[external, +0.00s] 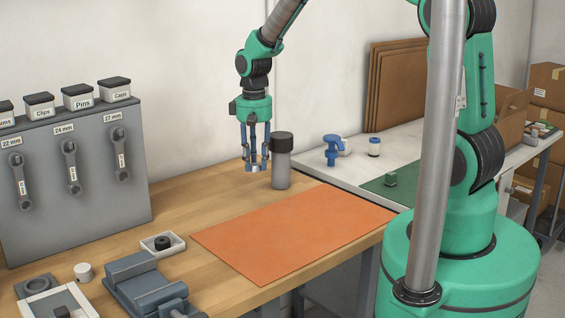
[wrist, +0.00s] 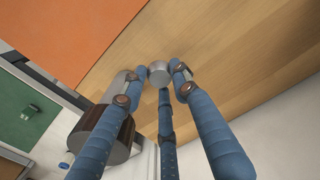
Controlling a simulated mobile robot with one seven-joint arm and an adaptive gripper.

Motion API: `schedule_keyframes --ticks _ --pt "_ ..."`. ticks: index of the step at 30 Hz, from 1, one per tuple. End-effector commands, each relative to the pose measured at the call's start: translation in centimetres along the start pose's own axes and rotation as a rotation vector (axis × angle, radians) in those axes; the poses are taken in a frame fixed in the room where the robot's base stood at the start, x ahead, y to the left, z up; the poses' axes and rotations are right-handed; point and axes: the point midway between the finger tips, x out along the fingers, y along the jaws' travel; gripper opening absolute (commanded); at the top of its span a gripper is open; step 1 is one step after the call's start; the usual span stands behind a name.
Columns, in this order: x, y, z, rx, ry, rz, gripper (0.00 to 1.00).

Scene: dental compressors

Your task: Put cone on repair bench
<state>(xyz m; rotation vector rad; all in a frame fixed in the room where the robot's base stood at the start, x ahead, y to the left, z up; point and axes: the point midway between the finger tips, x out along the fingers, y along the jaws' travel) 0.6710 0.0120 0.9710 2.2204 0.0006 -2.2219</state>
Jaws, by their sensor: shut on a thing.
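My gripper (external: 256,166) has blue fingers and points down near the back of the wooden bench (external: 190,207). It is shut on a small grey metallic piece (external: 254,168), which appears to be the cone. In the wrist view, the piece (wrist: 159,74) shows as a round grey face between the fingertips of my gripper (wrist: 158,88), with the bare wood of the bench (wrist: 235,60) behind it. Its full shape is hidden by the fingers. It seems to be above the wood, but the exact gap cannot be told.
A grey canister with a dark cap (external: 281,165) stands close right of my gripper. An orange mat (external: 290,232) lies in front. A vise (external: 145,285), a white tray (external: 163,244) and a wrench panel (external: 80,180) are at left. Bare wood lies between the panel and mat.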

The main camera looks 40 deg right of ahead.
Motion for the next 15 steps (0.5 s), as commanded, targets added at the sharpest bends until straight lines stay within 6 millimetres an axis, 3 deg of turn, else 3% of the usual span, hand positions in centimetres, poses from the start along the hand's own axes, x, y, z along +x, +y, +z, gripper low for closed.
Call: schedule_keyframes --ticks 15 --pt "0.1 -2.0 16.6 0.0 0.0 0.0 0.0"
